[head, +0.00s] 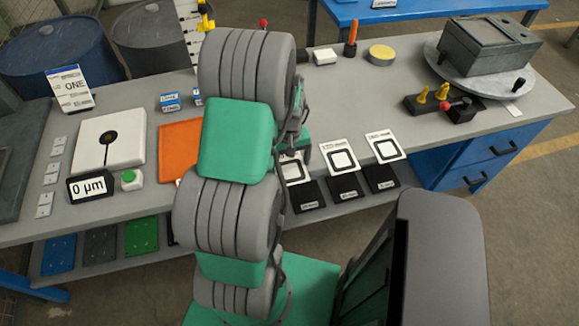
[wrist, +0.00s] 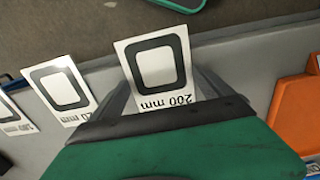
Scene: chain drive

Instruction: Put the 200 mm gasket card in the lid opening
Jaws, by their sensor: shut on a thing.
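The 200 mm gasket card (wrist: 181,66) is white with a black rounded-square outline. It is between the fingers of my gripper (wrist: 163,80) in the wrist view, and the gripper is shut on it. I cannot tell whether the card is clear of its stand. In the head view, a card (head: 305,178) shows partly beside my arm, which hides most of my gripper. A grey box with a lid (head: 497,30) sits on a round turntable (head: 455,80) at the back right. The lid's opening is not clear from here.
Two other gasket cards (head: 341,155) (head: 384,147) stand to the right along the front bench edge, above black labelled blocks (head: 344,187). Yellow-knobbed and red-knobbed black fixtures (head: 430,103) stand before the turntable. An orange plate (head: 178,145) lies left of my arm.

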